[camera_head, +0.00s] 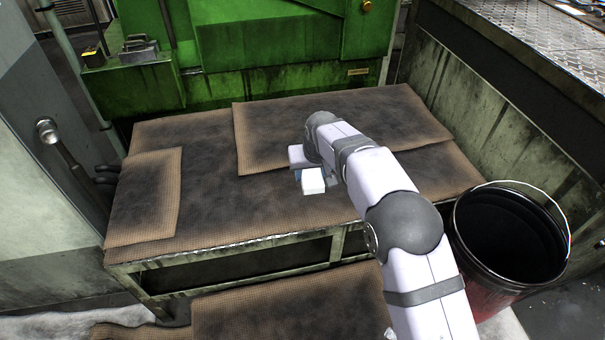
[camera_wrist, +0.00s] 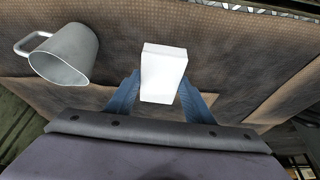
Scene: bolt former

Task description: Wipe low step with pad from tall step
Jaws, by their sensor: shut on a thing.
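A white pad (camera_head: 313,181) is in my gripper (camera_head: 309,173), over the front middle of the tall step (camera_head: 240,210). In the wrist view the pad (camera_wrist: 163,72) stands between the two blue fingers of my gripper (camera_wrist: 160,97), which are shut on it. I cannot tell whether the pad touches the mat below. The tall step is covered with brown, dark-stained mats. The low step (camera_head: 285,308), also with a stained brown mat, lies below and in front of it, partly hidden by my arm.
A grey metal jug (camera_wrist: 66,56) is left of the pad in the wrist view. A dark bucket (camera_head: 510,235) with a wire handle stands right of the tall step. A green machine (camera_head: 290,45) is behind, and a grimy wall (camera_head: 510,100) at right. The tall step's left side is clear.

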